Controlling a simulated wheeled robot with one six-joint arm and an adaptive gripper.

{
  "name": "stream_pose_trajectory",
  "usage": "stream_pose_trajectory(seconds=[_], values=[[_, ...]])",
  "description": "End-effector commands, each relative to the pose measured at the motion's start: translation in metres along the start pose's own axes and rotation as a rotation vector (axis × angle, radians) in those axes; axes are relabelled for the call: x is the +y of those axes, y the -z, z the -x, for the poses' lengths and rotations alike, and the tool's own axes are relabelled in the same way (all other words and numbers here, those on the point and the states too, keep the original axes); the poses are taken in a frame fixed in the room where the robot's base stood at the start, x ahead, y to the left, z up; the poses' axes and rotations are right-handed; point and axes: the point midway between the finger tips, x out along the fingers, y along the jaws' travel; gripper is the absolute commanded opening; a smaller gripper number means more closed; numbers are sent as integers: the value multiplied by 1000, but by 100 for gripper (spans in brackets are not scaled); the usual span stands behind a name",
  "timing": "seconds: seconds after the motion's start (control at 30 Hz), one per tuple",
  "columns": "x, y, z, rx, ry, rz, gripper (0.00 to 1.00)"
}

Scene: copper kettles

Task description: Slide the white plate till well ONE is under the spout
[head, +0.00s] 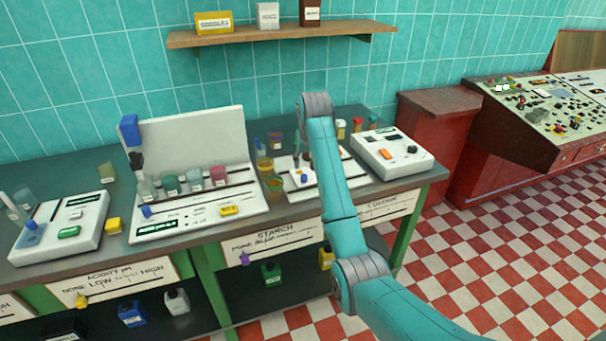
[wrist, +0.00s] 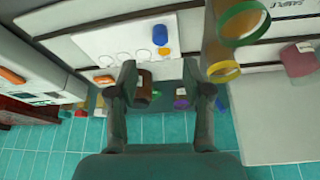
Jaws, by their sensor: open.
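The white plate (wrist: 113,40) lies at the upper left in the wrist view, with several round well outlines in a row. No well number is readable, so I cannot tell which is ONE. A blue piece (wrist: 160,34) and a small orange-yellow spot (wrist: 165,50) show at its right side. I cannot tell whether the blue piece is the spout. My gripper (wrist: 160,72) is open, its fingers apart and beside the plate's edge. A brown jar (wrist: 145,90) shows between the fingers, apparently beyond them. In the head view my arm hides the gripper and part of the plate's station.
Amber cylinders with green and yellow rims (wrist: 225,72) stand close right of the gripper. A white device with an orange button (head: 391,154) stands right on the bench. A white station with several flasks (head: 195,215) stands left. A wooden shelf (head: 280,36) hangs above.

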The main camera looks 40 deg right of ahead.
Motion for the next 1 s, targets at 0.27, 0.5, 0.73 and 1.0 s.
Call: stream_pose_trajectory(seconds=[0.27, 0.5, 0.73, 1.0], values=[[0, -1, -50, -2, 0, 0, 50], [0, 0, -80, -1, 0, 0, 50], [0, 0, -88, 1, 0, 0, 50], [0, 0, -88, 1, 0, 0, 32]])
